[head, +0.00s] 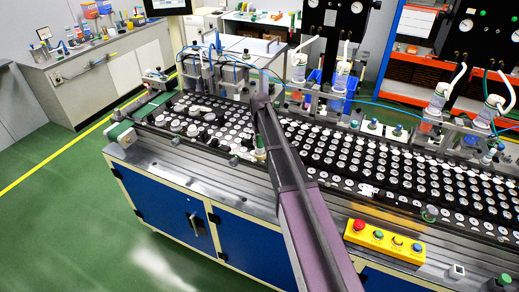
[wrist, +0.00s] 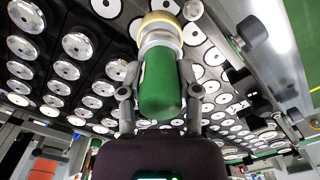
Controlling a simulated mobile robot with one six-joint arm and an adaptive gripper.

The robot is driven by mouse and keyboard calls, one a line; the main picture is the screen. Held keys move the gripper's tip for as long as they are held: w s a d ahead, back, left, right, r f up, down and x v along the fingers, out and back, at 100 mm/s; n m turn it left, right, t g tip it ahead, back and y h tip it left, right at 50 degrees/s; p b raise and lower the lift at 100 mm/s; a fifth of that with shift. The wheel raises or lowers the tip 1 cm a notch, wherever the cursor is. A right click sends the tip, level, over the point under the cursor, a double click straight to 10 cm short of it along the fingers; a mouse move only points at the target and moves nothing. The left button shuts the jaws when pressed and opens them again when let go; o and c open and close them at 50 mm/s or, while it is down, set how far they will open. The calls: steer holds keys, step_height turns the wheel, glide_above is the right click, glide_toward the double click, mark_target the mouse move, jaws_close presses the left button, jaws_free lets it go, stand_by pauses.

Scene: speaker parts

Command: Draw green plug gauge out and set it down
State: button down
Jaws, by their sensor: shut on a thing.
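The green plug gauge (wrist: 160,88) is in the middle of the wrist view, with a green handle, a silver collar and a pale brass-coloured ring at its far end. My gripper (wrist: 159,80) is shut on it, one finger on each side of the green handle. In the head view my gripper is small and mostly hidden behind my arm, over the left part of the bench; a pale, greenish bit of the gauge (head: 260,154) shows there. I cannot tell whether the gauge's far end is inside a part or clear of it.
Black trays (head: 350,160) with rows of silver-white round speaker parts fill the bench top. Test fixtures with hoses (head: 340,75) stand along the back. A yellow button box (head: 384,241) sits at the front edge. A green belt (head: 150,105) is at the left.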

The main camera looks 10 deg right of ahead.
steer(key=shift+r+p, duration=0.5)
steer(key=shift+r, duration=0.1)
stand_by(0.4)
steer(key=shift+r+p, duration=1.9)
steer(key=shift+p, duration=0.05)
